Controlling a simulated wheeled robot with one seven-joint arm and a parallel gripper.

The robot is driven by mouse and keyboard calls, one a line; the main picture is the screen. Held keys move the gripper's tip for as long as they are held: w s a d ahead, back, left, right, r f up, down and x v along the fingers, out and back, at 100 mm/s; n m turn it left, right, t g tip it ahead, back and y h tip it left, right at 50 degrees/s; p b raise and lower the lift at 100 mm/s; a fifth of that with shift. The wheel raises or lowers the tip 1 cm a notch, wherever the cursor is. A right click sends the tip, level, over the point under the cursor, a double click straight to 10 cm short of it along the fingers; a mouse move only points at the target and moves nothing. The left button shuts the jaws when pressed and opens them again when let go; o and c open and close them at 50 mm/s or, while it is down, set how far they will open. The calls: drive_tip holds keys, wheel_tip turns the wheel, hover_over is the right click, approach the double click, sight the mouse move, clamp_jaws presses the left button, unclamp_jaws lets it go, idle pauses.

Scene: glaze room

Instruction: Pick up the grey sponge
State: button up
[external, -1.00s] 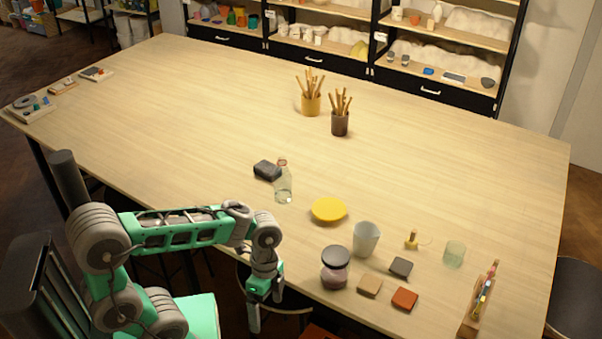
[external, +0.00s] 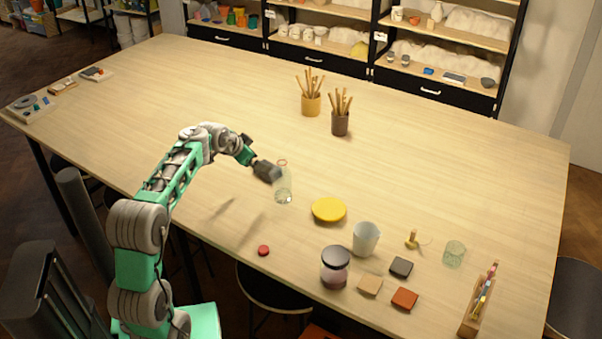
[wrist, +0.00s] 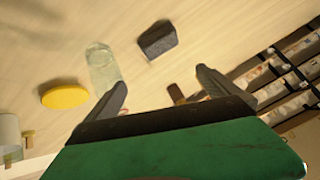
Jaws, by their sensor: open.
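The grey sponge (external: 270,173) is a dark grey block on the table, just left of a clear bottle (external: 283,188). In the wrist view the sponge (wrist: 157,40) lies ahead of my gripper (wrist: 163,86), between the lines of its two spread fingers and apart from them. The bottle (wrist: 103,65) stands to its left there. In the external view my gripper (external: 256,153) is above the table at the sponge's upper left, and a finger overlaps part of the sponge. My gripper is open and empty.
A yellow disc (external: 329,210), a white cup (external: 366,240) and a lidded jar (external: 335,268) stand to the right. A small red object (external: 263,250) lies near the front edge. Brush pots (external: 311,104) stand behind. The table's left middle is clear.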

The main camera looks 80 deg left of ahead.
sight(268, 176)
drive_tip(key=s+a+f+n+t+y+p, duration=0.1)
drive_tip(key=s+a+f+t, duration=0.1)
drive_tip(key=a+f, duration=0.15)
drive_tip(key=s+a+f+n+t+y, duration=0.1)
drive_tip(key=s+a+f+t, duration=0.15)
drive_tip(key=a, duration=0.25)
drive_tip(key=shift+h, duration=0.4)
drive_tip(key=w+d+f+p, duration=0.1)
drive_tip(key=w+f, duration=0.1)
drive_tip(key=w+d+f+p, duration=0.1)
drive_tip(key=w+d, duration=0.1)
drive_tip(key=shift+f, duration=0.35)
drive_tip(key=shift+t, duration=0.25)
drive_tip(key=p+x, duration=0.1)
drive_tip(key=x, duration=0.7)
drive_tip(key=shift+d+f+p, duration=0.15)
drive_tip(key=shift+d+p, duration=0.1)
drive_tip(key=shift+p, duration=0.1)
drive_tip(key=c, duration=1.1)
drive_tip(key=shift+c, duration=0.2)
